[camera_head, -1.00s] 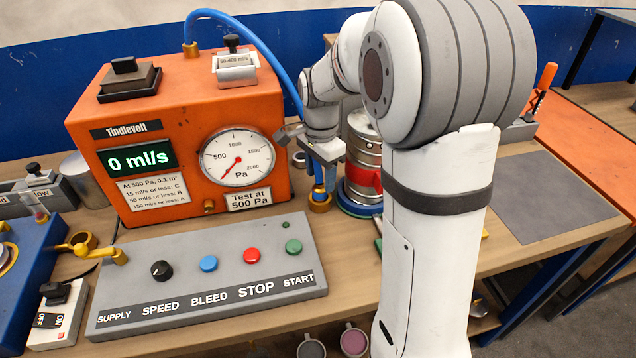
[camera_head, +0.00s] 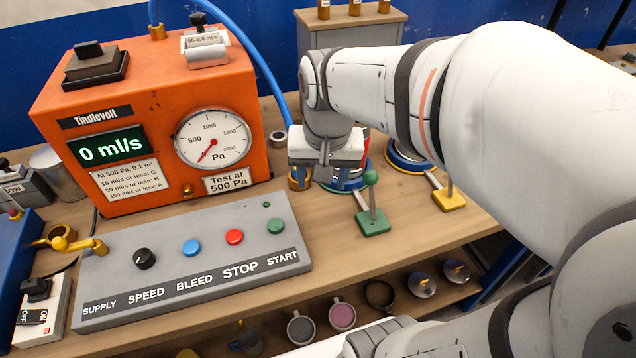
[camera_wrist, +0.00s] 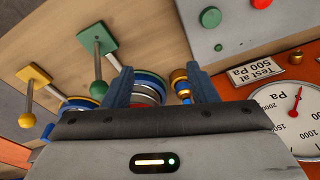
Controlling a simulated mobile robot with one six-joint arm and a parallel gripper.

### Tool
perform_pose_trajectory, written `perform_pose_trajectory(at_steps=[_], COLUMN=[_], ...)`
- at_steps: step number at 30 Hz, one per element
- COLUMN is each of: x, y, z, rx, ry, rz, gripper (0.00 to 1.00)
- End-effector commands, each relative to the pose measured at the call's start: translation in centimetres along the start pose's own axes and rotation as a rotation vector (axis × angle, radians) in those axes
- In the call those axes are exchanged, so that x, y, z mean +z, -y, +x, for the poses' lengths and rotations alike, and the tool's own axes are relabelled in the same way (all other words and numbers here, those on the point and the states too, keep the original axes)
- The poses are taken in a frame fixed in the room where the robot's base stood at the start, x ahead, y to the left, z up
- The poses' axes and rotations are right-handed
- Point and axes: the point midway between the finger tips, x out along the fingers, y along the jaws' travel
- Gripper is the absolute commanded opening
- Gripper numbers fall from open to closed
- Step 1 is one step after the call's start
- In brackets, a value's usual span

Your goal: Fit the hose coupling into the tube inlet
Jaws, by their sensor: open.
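The blue hose (camera_head: 262,72) arcs from the orange box's top down behind my wrist. A brass piece with blue bands, apparently the hose coupling (camera_head: 299,179), stands low beside my gripper (camera_head: 325,174). In the wrist view my gripper (camera_wrist: 161,88) is open. The coupling (camera_wrist: 181,84) shows between the fingers, nearer the right one; I cannot tell whether they touch it. A silver cylinder with red and blue bands, apparently the tube (camera_wrist: 148,92), shows beside it. In the head view my wrist hides most of the tube. Its inlet cannot be made out.
The orange tester (camera_head: 150,130) reads 0 ml/s. The grey button panel (camera_head: 190,262) lies before it. A green-based post (camera_head: 374,220) and a yellow-based post (camera_head: 449,197) stand to the right of my gripper. Cups (camera_head: 342,315) sit on a lower shelf.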

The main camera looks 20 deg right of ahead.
Motion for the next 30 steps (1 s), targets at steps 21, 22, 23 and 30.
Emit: perform_pose_trajectory(at_steps=[21,22,23,30], x=[5.9,5.8,5.8,5.8], y=[-1.4,-1.4,-1.4,-1.4], z=[1.8,1.8,1.7,1.7], rx=[-0.009,-0.009,-0.009,-0.009], ry=[-0.062,-0.062,-0.062,-0.062], rz=[-0.329,-0.329,-0.329,-0.328], gripper=[0.53,0.53,0.53,0.53])
